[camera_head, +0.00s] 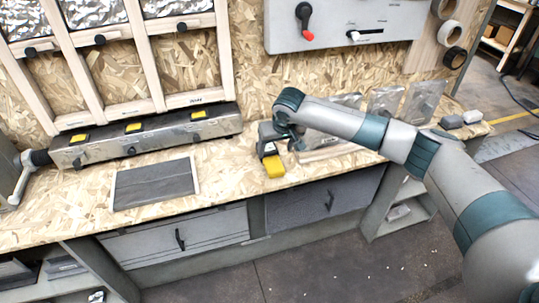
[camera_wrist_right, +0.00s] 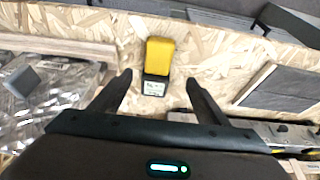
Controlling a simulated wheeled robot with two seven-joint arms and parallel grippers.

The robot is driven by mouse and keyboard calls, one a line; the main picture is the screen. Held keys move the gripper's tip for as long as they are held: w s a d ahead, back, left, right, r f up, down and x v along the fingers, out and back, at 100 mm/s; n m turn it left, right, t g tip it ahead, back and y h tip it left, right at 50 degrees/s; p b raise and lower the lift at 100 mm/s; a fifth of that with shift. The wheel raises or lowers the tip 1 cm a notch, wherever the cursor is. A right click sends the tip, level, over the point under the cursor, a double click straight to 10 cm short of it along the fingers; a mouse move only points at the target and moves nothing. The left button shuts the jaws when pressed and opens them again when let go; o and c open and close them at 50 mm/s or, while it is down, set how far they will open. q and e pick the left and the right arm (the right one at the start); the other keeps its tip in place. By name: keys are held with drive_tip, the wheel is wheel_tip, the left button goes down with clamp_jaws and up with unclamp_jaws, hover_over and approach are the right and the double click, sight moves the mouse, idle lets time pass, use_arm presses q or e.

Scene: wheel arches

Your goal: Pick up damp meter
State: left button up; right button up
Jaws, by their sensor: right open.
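The damp meter has a yellow body (camera_head: 274,166) and lies on the chipboard bench below my right gripper in the head view. In the right wrist view the damp meter (camera_wrist_right: 159,57) shows its yellow part farther from me and a dark end with a small lit display nearer. My right gripper (camera_wrist_right: 158,79) is open and empty, with its fingertips on either side of the display end in the picture. In the head view my right gripper (camera_head: 268,146) hangs over the meter and partly hides its dark end. I cannot tell the height gap. My left gripper is not in view.
A long metal bar unit (camera_head: 146,136) with yellow labels stands left of the meter. A dark grey panel (camera_head: 153,185) lies in front of it. Clear bagged items (camera_head: 384,103) stand at right behind my arm. Bare bench surrounds the meter's front end.

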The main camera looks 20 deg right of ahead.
drive_tip(key=p, duration=0.1)
hover_over(274, 163)
drive_tip(key=s, duration=0.2)
drive_tip(key=f, duration=0.5)
drive_tip(key=shift+w+a+f, duration=0.15)
drive_tip(key=shift+a+f, duration=0.05)
drive_tip(key=shift+a, duration=0.1)
drive_tip(key=shift+f, duration=0.15)
drive_tip(key=shift+w+d+f+p, duration=0.15)
drive_tip(key=shift+d+f+p, duration=0.05)
drive_tip(key=shift+f+p, duration=0.5)
drive_tip(key=shift+p+x, duration=0.35)
drive_tip(key=shift+x, duration=1.45)
drive_tip(key=shift+d, duration=0.1)
drive_tip(key=shift+c, duration=0.6)
drive_tip(key=c, duration=0.9)
